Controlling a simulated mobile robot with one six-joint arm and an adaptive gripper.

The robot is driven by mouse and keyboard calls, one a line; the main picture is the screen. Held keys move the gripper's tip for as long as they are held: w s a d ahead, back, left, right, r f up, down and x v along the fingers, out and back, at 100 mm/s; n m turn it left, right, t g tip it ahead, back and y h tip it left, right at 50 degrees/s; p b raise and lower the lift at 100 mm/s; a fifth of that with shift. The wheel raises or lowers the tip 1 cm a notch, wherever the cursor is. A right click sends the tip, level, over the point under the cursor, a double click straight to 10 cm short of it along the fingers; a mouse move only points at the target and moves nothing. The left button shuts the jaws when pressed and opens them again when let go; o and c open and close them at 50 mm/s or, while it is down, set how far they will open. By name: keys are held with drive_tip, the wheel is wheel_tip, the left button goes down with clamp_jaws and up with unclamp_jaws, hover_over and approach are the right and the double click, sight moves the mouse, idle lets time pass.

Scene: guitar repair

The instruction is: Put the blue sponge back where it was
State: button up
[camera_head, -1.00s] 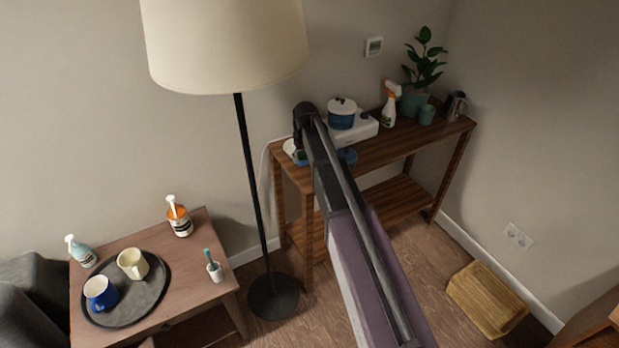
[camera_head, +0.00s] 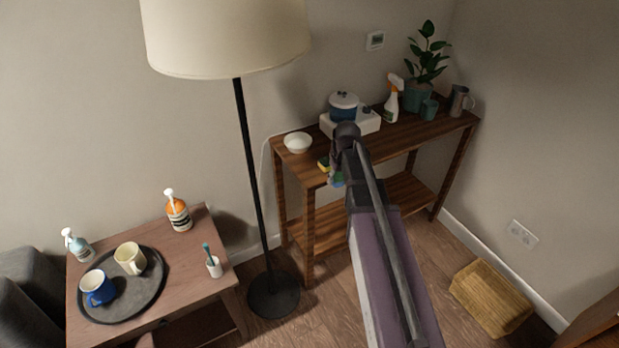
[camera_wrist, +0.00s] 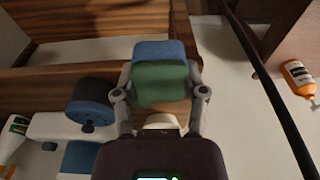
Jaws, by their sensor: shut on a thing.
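A blue sponge with a green side (camera_wrist: 160,75) is between the fingers of my gripper (camera_wrist: 160,95), which is shut on it. In the head view the sponge (camera_head: 337,180) shows small at the end of my arm, at the front edge of the wooden console table (camera_head: 290,165). My arm partly hides it, and I cannot tell whether it touches the table. A small yellow-and-green piece (camera_head: 324,164), apparently another sponge, lies at the table's front edge just left of it.
A white bowl (camera_head: 298,142) stands left on the tabletop. A pot (camera_head: 344,107) on a white hotplate (camera_head: 368,124), a spray bottle (camera_head: 392,100), a plant (camera_head: 427,58) and a grey mug (camera_head: 457,101) stand further right. A floor lamp (camera_head: 247,180) rises close by on the left.

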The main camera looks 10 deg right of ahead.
drive_tip(key=shift+s+d+f, duration=0.15)
drive_tip(key=shift+s+d, duration=0.15)
drive_tip(key=shift+s, duration=0.2)
drive_tip(key=shift+s+d+f, duration=0.1)
drive_tip(key=shift+s+d, duration=0.15)
drive_tip(key=shift+s, duration=0.25)
drive_tip(key=shift+w, duration=0.15)
drive_tip(key=b, duration=0.2)
hover_over(308, 173)
drive_tip(key=s, duration=0.2)
drive_tip(key=shift+w+d+f, duration=0.2)
drive_tip(key=shift+d+f, duration=0.25)
drive_tip(key=shift+f, duration=0.2)
drive_tip(key=shift+w, duration=0.1)
drive_tip(key=shift+w+a, duration=0.15)
drive_tip(key=shift+w, duration=0.05)
drive_tip(key=shift+w+a+f+b, duration=0.2)
drive_tip(key=shift+w+f+b, duration=0.1)
drive_tip(key=shift+f, duration=0.25)
drive_tip(key=shift+f+b, duration=1.3)
drive_tip(key=shift+f, duration=0.15)
